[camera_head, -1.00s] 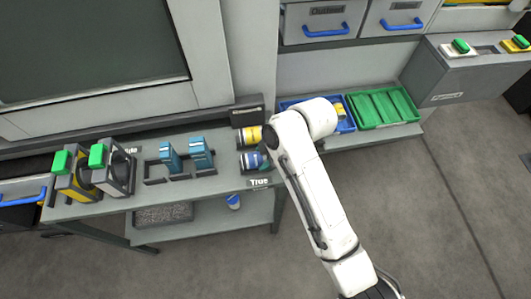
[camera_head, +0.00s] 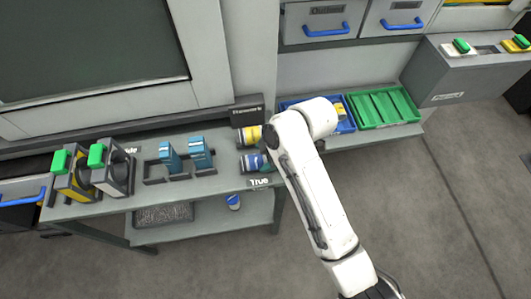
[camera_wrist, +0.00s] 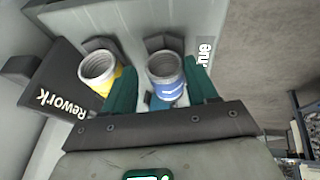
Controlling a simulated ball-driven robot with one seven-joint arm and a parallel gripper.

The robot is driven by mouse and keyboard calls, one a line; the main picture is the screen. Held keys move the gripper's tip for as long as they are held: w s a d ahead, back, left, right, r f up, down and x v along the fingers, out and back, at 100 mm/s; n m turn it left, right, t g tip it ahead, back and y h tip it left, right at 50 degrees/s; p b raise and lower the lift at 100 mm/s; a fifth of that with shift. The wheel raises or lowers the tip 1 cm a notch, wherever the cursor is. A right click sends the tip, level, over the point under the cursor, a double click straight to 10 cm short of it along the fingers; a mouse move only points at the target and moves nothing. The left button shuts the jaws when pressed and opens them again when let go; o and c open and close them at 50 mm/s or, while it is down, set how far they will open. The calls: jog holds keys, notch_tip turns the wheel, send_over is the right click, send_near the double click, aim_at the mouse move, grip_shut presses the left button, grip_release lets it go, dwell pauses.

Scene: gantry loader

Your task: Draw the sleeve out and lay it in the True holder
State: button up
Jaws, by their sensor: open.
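A blue sleeve with a pale band (camera_head: 250,163) lies in a holder at the table's right end, behind the True label (camera_head: 259,183). A yellow sleeve (camera_head: 246,140) lies beside it, nearer the Rework sign (camera_head: 248,111). In the wrist view the blue sleeve (camera_wrist: 167,88) shows its open end between the two teal fingers of my gripper (camera_wrist: 160,84). The fingers are apart, and I see no clear contact with it. The yellow sleeve (camera_wrist: 99,72) is just outside the left finger. In the head view my arm hides the gripper.
Blue clamp-like blocks (camera_head: 201,153) stand in a dark rack left of the sleeves. Two green-topped units (camera_head: 112,172) stand farther left. A blue-and-white cylinder (camera_head: 233,201) is on the lower shelf. Green (camera_head: 384,108) and blue bins lie right. The floor at right is clear.

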jog(key=w+v, duration=0.1)
jog(key=v, duration=0.9)
jog(key=shift+s+r, duration=0.4)
jog(key=shift+s, duration=0.1)
jog(key=shift+d, duration=0.1)
notch_tip(320, 180, up, 7)
jog(key=p, duration=0.7)
